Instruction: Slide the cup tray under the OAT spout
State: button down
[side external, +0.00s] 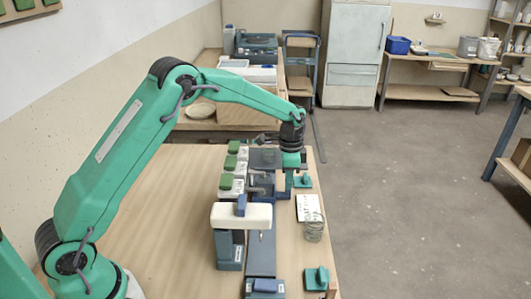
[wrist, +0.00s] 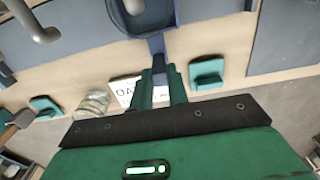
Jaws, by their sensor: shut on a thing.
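My gripper (wrist: 159,72) is shut on the narrow handle of the dark blue cup tray (wrist: 158,44). A small pale cup (wrist: 134,6) stands in the tray, partly cut off by the top of the wrist view. A metal spout (wrist: 36,22) lies to the left of the tray there, apart from it. A white card (wrist: 124,90) reading "OA", the rest hidden by a finger, lies beside my fingers. In the side view my gripper (side external: 290,180) is low over the bench, beyond the card (side external: 308,207).
White-fronted buckets with green tops (side external: 230,163) stand in a row left of my gripper. A nearer unit has a white top (side external: 241,215). Green blocks (side external: 302,181) (side external: 316,278) and a clear ribbed jar (side external: 313,229) stand near the bench's right edge.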

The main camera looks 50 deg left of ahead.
jog(key=c, duration=1.5)
grip_release()
jog(key=shift+o, duration=0.2)
jog(key=shift+r, duration=0.15)
jog(key=shift+r, duration=3.35)
